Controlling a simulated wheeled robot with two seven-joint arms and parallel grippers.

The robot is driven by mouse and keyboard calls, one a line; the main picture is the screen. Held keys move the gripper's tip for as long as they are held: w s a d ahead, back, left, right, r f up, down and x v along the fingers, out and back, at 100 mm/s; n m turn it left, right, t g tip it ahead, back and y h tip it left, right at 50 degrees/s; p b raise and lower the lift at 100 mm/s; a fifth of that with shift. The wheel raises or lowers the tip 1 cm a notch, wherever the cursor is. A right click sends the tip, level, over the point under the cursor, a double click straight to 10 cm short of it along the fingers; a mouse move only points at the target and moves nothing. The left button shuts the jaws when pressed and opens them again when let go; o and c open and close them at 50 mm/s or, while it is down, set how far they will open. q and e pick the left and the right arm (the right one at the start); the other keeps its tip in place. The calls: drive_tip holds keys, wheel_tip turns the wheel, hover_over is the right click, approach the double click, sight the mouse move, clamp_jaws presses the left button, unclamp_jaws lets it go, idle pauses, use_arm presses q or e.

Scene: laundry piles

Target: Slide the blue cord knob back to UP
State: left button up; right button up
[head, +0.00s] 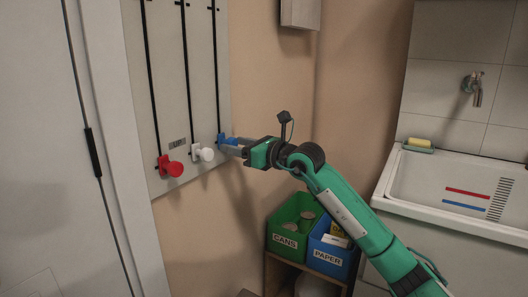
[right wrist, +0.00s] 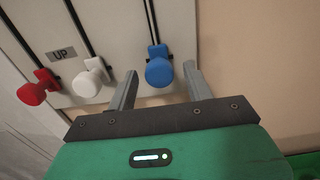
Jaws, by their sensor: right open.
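The blue knob (head: 222,138) sits at the low end of the rightmost black track on the pale wall panel (head: 170,70). My right gripper (head: 232,145) is in front of it, coming from the right. In the right wrist view the blue knob (right wrist: 159,68) lies between the open fingertips, with a visible gap on each side. A small UP label (right wrist: 60,53) is on the panel near the red and white knobs. My left gripper is not in view.
The white knob (head: 203,152) and red knob (head: 170,167) sit low on the other tracks, left of my gripper. A grey box (head: 300,12) is on the wall above. Green CANS (head: 284,240) and blue PAPER (head: 326,257) bins stand below; a sink (head: 450,190) is at right.

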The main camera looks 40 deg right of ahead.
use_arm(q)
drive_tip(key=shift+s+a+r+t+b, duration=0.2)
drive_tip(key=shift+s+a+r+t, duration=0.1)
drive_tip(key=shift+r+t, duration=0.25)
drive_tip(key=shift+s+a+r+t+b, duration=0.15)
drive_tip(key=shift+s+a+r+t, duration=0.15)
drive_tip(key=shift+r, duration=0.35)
use_arm(e)
drive_tip(key=v, duration=1.2)
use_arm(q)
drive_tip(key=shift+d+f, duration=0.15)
